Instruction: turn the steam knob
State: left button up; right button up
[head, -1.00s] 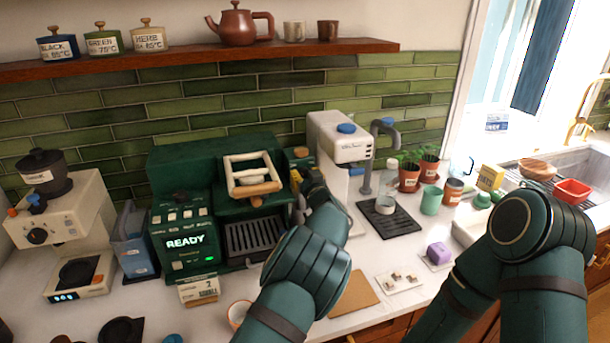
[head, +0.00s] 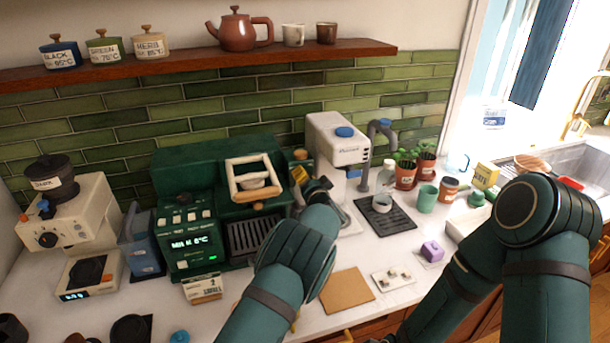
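The green espresso machine (head: 185,163) stands against the tiled wall, its small display (head: 189,242) lit with text that starts like "MILK" and is hard to read. A round wood-brown knob (head: 300,154), which looks like the steam knob, sits at its upper right front. My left gripper (head: 304,178) is just below and in front of this knob, with yellow marks on its fingers. I cannot tell whether it touches the machine or whether its fingers are open. My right arm is folded at the right; its gripper is not in view.
A white machine (head: 338,143) with a blue cap stands close to the right of my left gripper. A metal cup (head: 382,203) stands on a black drip mat (head: 398,222). A tan board (head: 346,290) and a purple block (head: 432,251) lie on the counter in front.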

pick_arm(q)
jog(key=shift+m, duration=3.9)
jog(key=o, duration=1.2)
jog(key=shift+f, duration=0.1)
jog(key=v, duration=1.2)
